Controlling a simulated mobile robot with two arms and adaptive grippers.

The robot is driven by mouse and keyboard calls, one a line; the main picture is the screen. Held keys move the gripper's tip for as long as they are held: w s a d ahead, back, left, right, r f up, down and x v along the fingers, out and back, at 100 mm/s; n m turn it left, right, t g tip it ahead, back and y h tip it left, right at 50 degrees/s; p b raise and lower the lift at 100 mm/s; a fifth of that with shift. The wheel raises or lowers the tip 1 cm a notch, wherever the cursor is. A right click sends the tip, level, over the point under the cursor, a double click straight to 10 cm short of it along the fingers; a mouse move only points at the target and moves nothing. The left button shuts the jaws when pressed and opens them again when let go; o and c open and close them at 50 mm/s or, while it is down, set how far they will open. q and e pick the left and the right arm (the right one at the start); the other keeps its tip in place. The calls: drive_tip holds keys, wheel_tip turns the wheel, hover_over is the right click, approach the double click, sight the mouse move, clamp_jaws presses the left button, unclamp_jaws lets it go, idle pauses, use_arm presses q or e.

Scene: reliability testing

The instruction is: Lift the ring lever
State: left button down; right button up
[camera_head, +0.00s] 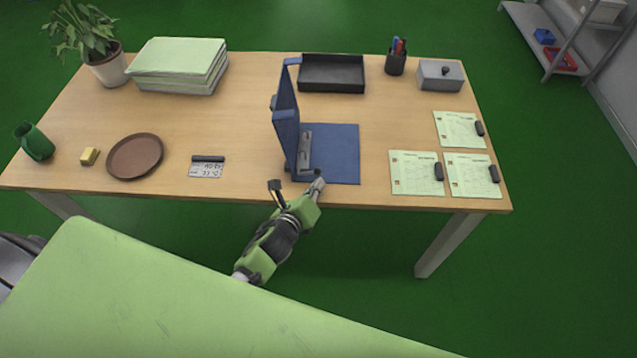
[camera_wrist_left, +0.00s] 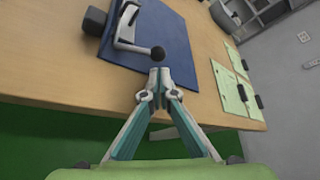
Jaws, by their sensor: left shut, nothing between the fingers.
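A blue binder lies open on the table. One cover (camera_head: 337,150) is flat, and the other cover (camera_head: 285,105) stands upright to its left. The grey metal ring mechanism (camera_head: 304,150) sits along the fold. Its lever ends in a black ball knob (camera_wrist_left: 157,53) near the table's front edge. My left gripper (camera_head: 318,184) is at the binder's front edge. In the left wrist view, its fingertips (camera_wrist_left: 159,72) are together and empty, just below the knob. I cannot tell whether they touch it. My right gripper is not in view.
A black tray (camera_head: 331,85), pen cup (camera_head: 396,62) and grey box (camera_head: 441,83) stand at the back. Sheets (camera_head: 416,185) with black clips lie right.

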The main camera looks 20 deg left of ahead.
use_arm(q)
drive_tip(key=shift+w+f, duration=0.2)
drive_tip(key=shift+w, duration=0.3)
drive_tip(key=shift+r, duration=0.2)
drive_tip(key=shift+s+a+r+n+t+h+b, duration=0.1)
drive_tip(key=shift+a+r+n+t+h+b, duration=0.15)
drive_tip(key=shift+r+n+h+b, duration=0.35)
idle(0.4)
drive_tip(key=n+b, duration=0.1)
drive_tip(key=a+r+n+t+h+b, duration=0.1)
drive_tip(key=shift+s+n+t, duration=0.15)
drive_tip(key=shift+n+t, duration=0.1)
drive_tip(key=shift+n, duration=0.15)
drive_tip(key=shift+s+a+r+n+t+h+b, duration=0.1)
drive_tip(key=shift+a+r+n+t+h+b, duration=0.2)
drive_tip(key=shift+n+b, duration=0.35)
drive_tip(key=shift+s+a+r+n+t+h+b, duration=0.1)
drive_tip(key=shift+a+r+n+t+h+b, duration=0.2)
drive_tip(key=shift+n+b, duration=0.35)
drive_tip(key=shift+r, duration=0.1)
drive_tip(key=shift+a, duration=0.1)
